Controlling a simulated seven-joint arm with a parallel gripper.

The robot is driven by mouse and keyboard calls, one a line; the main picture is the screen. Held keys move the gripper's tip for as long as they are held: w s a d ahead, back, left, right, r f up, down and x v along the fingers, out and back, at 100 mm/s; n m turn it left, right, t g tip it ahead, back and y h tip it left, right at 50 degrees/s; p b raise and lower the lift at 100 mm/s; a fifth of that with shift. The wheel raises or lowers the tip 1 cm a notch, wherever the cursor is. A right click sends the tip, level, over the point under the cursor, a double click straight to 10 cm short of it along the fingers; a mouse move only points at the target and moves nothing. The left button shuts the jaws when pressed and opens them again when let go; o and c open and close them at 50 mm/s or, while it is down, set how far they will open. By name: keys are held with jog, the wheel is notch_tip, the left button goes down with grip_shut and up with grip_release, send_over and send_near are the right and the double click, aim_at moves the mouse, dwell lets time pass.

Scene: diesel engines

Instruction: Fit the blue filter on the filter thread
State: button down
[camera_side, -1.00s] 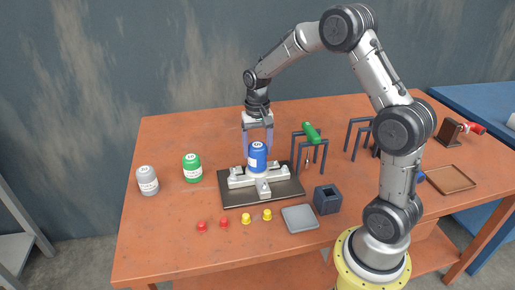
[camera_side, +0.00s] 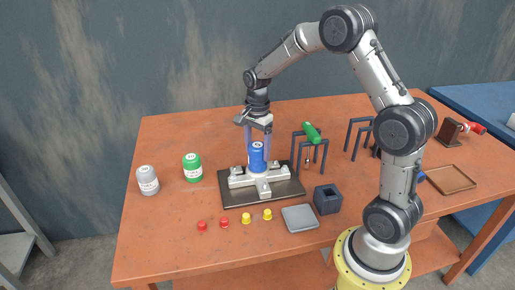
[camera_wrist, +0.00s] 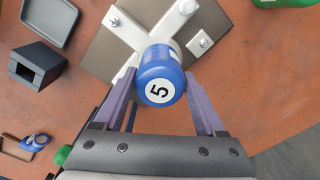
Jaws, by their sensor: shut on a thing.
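The blue filter (camera_side: 257,160) stands upright at the centre of the pale cross-shaped mount (camera_side: 243,181), which sits on a dark plate (camera_side: 231,198). My gripper (camera_side: 257,154) reaches down from above with its purple fingers on the filter's two sides. In the wrist view the gripper (camera_wrist: 161,78) is shut on the filter (camera_wrist: 161,62), whose round end shows a white "5" label. The filter thread is hidden beneath the filter, so I cannot tell how far down it sits.
A green can (camera_side: 192,168) and a grey can (camera_side: 148,181) stand to the left. Red and yellow caps (camera_side: 246,218), a grey tray (camera_side: 300,218) and a dark hollow block (camera_side: 327,200) lie in front. A rack with a green-handled tool (camera_side: 311,133) stands close on the right.

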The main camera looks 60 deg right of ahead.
jog(key=m, duration=0.4)
jog(key=shift+f+m, duration=0.15)
jog(key=shift+m, duration=0.15)
grip_release()
jog(key=shift+r, duration=3.65)
